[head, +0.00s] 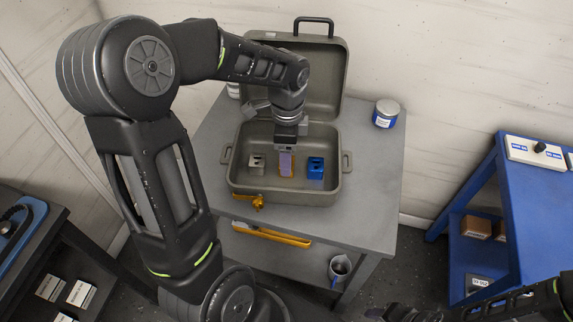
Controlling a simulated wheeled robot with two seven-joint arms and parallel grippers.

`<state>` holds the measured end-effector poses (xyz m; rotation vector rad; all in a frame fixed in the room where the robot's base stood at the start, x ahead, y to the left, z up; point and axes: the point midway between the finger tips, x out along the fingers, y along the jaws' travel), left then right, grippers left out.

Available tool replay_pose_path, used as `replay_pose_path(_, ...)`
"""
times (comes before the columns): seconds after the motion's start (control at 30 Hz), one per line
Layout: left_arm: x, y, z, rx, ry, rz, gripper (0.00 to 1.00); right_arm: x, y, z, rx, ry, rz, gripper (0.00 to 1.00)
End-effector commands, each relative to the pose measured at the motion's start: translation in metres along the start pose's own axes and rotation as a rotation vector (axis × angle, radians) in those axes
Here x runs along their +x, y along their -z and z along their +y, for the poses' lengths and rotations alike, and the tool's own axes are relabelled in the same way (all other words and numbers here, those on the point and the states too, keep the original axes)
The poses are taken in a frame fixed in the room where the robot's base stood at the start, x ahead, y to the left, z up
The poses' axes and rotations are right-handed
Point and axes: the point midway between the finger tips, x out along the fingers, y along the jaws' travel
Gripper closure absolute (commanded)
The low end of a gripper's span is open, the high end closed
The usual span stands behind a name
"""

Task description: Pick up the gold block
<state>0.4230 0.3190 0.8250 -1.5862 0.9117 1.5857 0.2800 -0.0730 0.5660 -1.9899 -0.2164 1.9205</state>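An open grey-green case (245,192) stands on a grey table. My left gripper (286,165) points down into the middle of the case. Narrow gold edges of the gold block (294,168) show around a lavender finger surface there; most of the block is hidden behind the gripper. Whether the fingers are closed on it cannot be seen. A silver block (257,163) sits to the left and a blue block (316,168) to the right, both apart from the gripper. My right gripper (400,314) is dark and partly cut off at the bottom edge.
The raised lid (325,75) stands behind my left gripper. A gold latch (258,202) is at the case's front. A blue-and-white can (386,113) stands at the table's back right. A metal jug (340,268) is below. A blue cart (505,190) stands right.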

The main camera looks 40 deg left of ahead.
Motion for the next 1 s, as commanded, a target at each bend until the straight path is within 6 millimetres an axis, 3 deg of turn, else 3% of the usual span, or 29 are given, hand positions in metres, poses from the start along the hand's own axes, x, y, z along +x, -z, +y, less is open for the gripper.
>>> replay_pose_path(0.3, 0.04, -0.002, -0.002, 0.0, -0.002, -0.001, 0.33, -0.001, 0.0, -0.001, 0.0, 0.0, 0.0, 0.54)
replay_pose_path(0.9, 0.041, -0.002, -0.002, 0.0, 0.0, 0.0, 0.33, -0.001, 0.0, -0.001, 0.0, 0.0, 0.0, 0.54)
replay_pose_path(1.0, 0.041, -0.002, -0.002, 0.0, 0.0, 0.0, 0.4, -0.001, 0.0, -0.001, 0.0, 0.0, 0.0, 0.54)
